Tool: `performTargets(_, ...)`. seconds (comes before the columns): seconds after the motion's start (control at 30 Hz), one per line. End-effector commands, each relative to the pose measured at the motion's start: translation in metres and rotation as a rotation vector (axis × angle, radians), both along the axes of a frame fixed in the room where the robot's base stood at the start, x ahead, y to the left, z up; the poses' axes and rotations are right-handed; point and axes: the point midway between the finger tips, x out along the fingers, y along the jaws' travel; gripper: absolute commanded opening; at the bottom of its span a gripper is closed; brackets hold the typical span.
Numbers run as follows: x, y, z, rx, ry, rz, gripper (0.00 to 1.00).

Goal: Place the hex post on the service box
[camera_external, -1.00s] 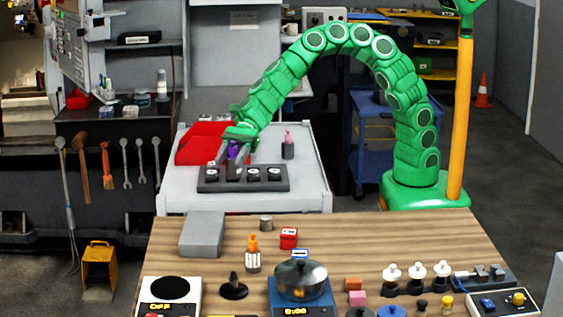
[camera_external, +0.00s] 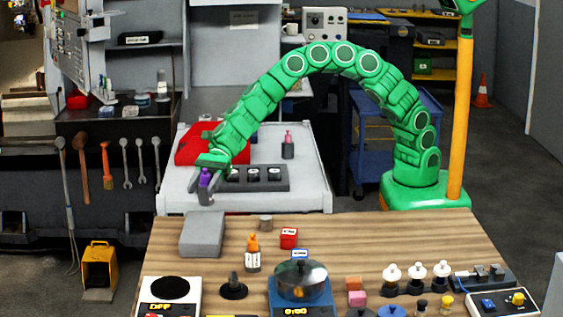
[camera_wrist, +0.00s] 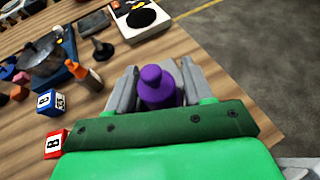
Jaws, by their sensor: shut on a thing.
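My gripper (camera_external: 205,190) is shut on a purple piece, the hex post (camera_external: 206,178), and holds it upright in the air over the front edge of the white bench. In the wrist view the hex post (camera_wrist: 157,87) stands between the two grey fingers, with its narrower rounded top showing. Its lower end is hidden. A plain grey box (camera_external: 201,236), which I take as the service box, lies at the back left of the wooden table. Its top is bare. The gripper is just behind and above it in the external view.
A dark rack (camera_external: 262,186) and a red bin (camera_external: 190,150) stand on the white bench (camera_external: 300,202). On the wooden table, a grey cylinder (camera_external: 265,222), an orange bottle (camera_external: 252,255) and a red cube (camera_external: 289,238) stand right of the grey box. A scale (camera_external: 160,300) is in front.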

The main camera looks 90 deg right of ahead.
Motion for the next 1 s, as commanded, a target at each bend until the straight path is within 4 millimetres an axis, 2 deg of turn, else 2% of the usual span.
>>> performTargets(0.13, 0.006, 0.004, -0.01, 0.0, 0.002, 0.001, 0.0)
performTargets(0.53, 0.015, 0.009, -0.02, 0.001, 0.0, 0.002, 0.0)
performTargets(0.7, 0.014, 0.008, -0.042, 0.003, 0.002, 0.001, 0.0)
performTargets(0.8, 0.014, 0.008, -0.049, 0.002, 0.001, 0.001, 0.0)
performTargets(1.0, 0.014, 0.008, -0.049, 0.001, 0.0, 0.002, 0.0)
